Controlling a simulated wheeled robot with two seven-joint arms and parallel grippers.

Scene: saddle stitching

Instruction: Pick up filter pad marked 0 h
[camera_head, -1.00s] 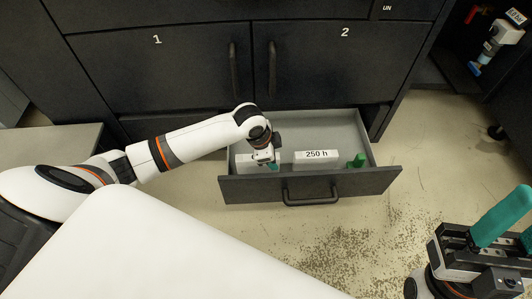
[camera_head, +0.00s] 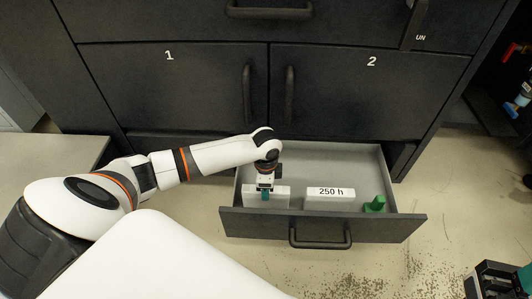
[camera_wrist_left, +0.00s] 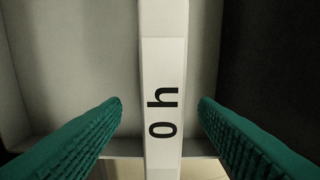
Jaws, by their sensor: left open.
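The white filter pad marked 0 h (camera_wrist_left: 162,65) stands on edge in the open drawer (camera_head: 330,228). In the wrist view its label reads "0 h" and it lies between the two teal fingers of my left gripper (camera_wrist_left: 160,125). The fingers are open, with a gap on both sides of the pad. In the head view the left gripper (camera_head: 265,193) points down at the pad (camera_head: 281,197) and hides its label. My right gripper (camera_head: 507,283) is partly cut off at the bottom right corner, away from the drawer.
A second white pad marked 250 h (camera_head: 330,202) stands to the right in the same drawer, with a green object (camera_head: 375,204) beside it. Closed cabinet doors 1 (camera_head: 170,90) and 2 (camera_head: 370,95) rise behind. A white surface fills the lower left.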

